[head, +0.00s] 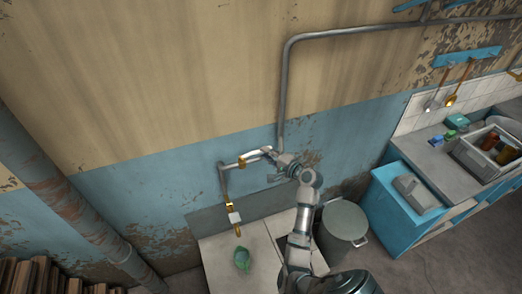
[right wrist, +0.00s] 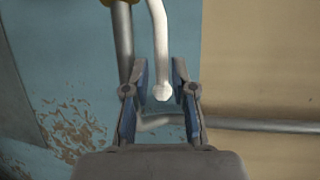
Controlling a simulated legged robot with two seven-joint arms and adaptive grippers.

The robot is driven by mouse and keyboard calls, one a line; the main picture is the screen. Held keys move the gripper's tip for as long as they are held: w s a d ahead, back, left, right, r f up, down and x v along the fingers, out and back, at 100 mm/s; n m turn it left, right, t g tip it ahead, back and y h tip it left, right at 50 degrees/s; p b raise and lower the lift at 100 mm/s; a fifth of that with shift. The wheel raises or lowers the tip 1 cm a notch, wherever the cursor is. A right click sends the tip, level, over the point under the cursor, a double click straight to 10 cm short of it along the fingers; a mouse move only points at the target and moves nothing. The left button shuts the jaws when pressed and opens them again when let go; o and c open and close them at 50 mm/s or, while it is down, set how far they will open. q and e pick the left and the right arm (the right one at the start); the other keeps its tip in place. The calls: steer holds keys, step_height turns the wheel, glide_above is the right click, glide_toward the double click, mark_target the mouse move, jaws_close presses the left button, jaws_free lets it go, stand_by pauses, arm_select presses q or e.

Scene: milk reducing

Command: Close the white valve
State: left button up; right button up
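The white valve handle (head: 254,154) is a curved pale lever on the grey wall pipe, beside a brass fitting (head: 242,162). My right gripper (head: 273,154) is at the handle's right end. In the right wrist view the handle (right wrist: 160,45) hangs down from the top, and its rounded end lies between the two fingers of my right gripper (right wrist: 161,75). The fingers are apart, with gaps on both sides of the handle. My left gripper is not in view.
Below the pipe are a white block (head: 234,217) and a brass spout (head: 238,231). A green object (head: 242,258) sits on the pale counter (head: 215,264). A grey lidded bin (head: 345,220) stands to the right, near blue cabinets (head: 386,207). A rusty pipe (head: 62,192) runs at left.

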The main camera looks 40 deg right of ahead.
steer(key=shift+x, duration=1.8)
jaws_close()
steer(key=shift+f, duration=0.1)
